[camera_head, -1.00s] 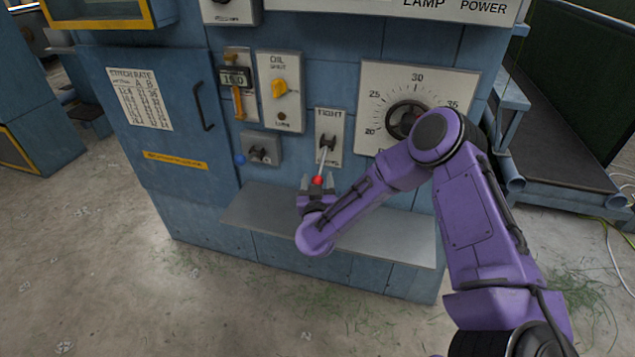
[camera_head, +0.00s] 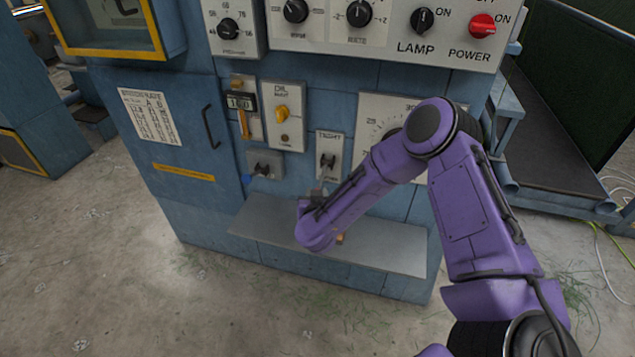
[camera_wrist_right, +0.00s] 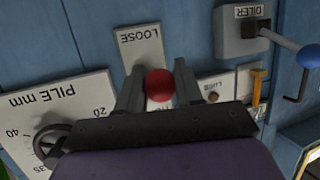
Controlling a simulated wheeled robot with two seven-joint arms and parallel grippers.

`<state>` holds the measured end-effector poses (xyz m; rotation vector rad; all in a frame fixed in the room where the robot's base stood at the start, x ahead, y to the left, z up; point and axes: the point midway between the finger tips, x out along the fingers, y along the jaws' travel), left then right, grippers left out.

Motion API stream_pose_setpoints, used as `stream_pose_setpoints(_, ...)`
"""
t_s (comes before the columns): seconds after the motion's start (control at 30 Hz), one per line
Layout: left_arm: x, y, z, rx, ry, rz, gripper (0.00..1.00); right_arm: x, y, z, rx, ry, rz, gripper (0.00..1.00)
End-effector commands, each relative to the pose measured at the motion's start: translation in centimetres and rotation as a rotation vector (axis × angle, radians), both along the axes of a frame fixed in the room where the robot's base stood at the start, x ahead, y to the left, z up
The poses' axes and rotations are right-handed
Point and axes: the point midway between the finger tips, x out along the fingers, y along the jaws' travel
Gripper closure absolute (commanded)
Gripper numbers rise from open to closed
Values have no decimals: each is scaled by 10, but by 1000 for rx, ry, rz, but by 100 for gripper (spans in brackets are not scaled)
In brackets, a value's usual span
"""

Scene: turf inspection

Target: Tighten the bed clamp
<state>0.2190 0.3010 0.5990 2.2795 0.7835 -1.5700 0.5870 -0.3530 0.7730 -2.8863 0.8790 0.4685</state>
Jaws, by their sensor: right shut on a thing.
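The bed clamp is a pale plate marked TIGHT at its top (camera_head: 329,142), with a dark lever pivot below the word. In the right wrist view, turned upside down, the plate's LOOSE end (camera_wrist_right: 140,45) shows. The lever's red ball knob (camera_wrist_right: 159,85) sits between the two fingers of my right gripper (camera_wrist_right: 159,88), which is shut on it. In the head view my right gripper (camera_head: 318,195) is just below the plate, mostly behind my purple wrist. The red knob is hidden there. My left gripper is out of view.
A grey metal shelf (camera_head: 270,225) juts out below the clamp. The oiler box (camera_head: 265,164) with its blue-knobbed lever is left of the clamp, and the oil shut panel (camera_head: 285,115) is above left. The pile dial plate (camera_head: 376,115) is to the right, partly behind my arm.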

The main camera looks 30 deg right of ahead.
Motion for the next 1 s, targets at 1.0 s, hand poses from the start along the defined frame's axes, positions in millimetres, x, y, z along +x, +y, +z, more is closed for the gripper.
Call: stream_pose_setpoints(1.0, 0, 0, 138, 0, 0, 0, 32, 12, -11, 92, 231, 189, 0, 100)
